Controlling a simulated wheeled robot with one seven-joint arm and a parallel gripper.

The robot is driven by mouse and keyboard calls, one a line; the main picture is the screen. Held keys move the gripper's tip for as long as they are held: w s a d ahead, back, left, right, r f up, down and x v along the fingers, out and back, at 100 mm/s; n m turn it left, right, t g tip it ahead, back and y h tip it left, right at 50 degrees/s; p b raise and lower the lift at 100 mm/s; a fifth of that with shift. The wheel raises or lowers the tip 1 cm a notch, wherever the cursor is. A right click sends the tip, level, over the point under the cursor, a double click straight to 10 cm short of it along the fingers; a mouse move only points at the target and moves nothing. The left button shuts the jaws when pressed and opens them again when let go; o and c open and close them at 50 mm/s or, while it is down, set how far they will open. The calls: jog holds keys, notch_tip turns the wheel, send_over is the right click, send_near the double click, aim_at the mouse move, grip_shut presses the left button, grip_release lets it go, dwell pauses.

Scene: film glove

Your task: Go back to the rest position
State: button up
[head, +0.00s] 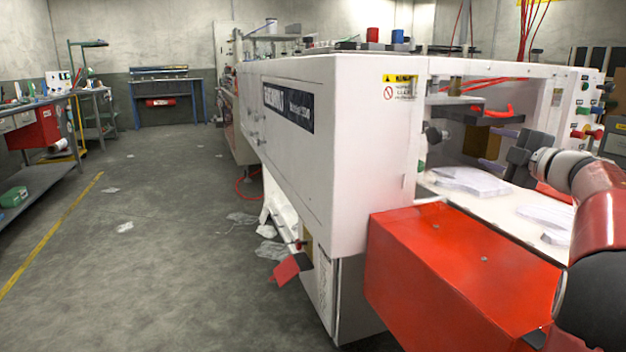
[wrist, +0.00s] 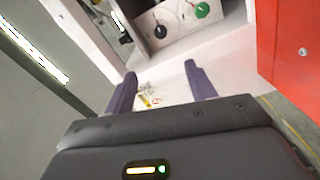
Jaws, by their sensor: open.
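My gripper (head: 500,150) is at the right in the head view, inside the open bay of the white machine (head: 300,135), above its white bed. In the wrist view, its two purple fingers stand well apart with nothing between them; my gripper (wrist: 158,80) is open and empty. Small yellow bits (wrist: 150,98) lie on the pale surface beyond the fingers. My red and black arm reaches in from the right edge of the head view.
A red box-like housing (head: 455,270) stands below the arm. White film pieces (head: 470,181) lie on the machine bed near the gripper. A black knob (wrist: 160,31) and a green knob (wrist: 202,10) show ahead. The aisle floor (head: 150,230) at left is mostly clear, with scraps.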

jog(key=s+a+r+m+t+h, duration=0.1)
jog(key=s+a+r+m+h, duration=0.1)
jog(key=s+a+m+h, duration=0.25)
jog(key=s+a+r+m+h, duration=0.25)
jog(key=m+h, duration=0.25)
jog(key=m, duration=0.3)
jog(key=s+a+f+m+g+y, duration=0.1)
jog(key=s+a+f+g, duration=0.3)
jog(key=s+f, duration=0.6)
jog(key=s+a+f+m+g+y, duration=0.1)
jog(key=s+a+f+m+g, duration=0.2)
jog(key=s+a+f, duration=0.4)
jog(key=s+a+f+m+g+y, duration=0.1)
jog(key=s+a+f+g, duration=0.4)
jog(key=s+f, duration=0.8)
jog(key=shift+s+a+m, duration=0.3)
jog(key=shift+a+m, duration=0.45)
jog(key=shift+m, duration=0.1)
jog(key=shift+c, duration=0.2)
